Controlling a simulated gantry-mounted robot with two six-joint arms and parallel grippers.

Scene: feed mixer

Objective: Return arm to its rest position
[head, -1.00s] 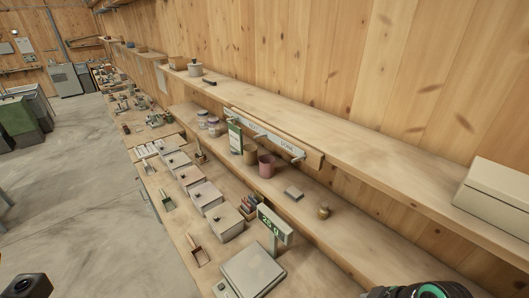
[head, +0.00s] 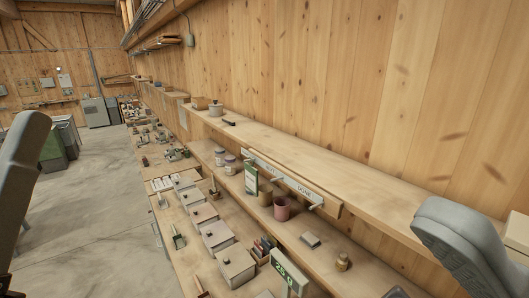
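A grey link of my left arm (head: 22,165) rises along the left edge of the head view. A grey link of my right arm (head: 465,245) shows at the lower right, in front of the upper shelf and a pale box. Neither gripper's fingers show in this view, so what they hold is hidden. A small dark part (head: 396,292) at the bottom edge is cut off, and I cannot tell what it is.
The workbench (head: 185,262) holds several lidded bins (head: 235,265) and a green-lit scale display (head: 290,275). The upper shelf (head: 300,155) is mostly bare. Open floor (head: 95,225) lies left.

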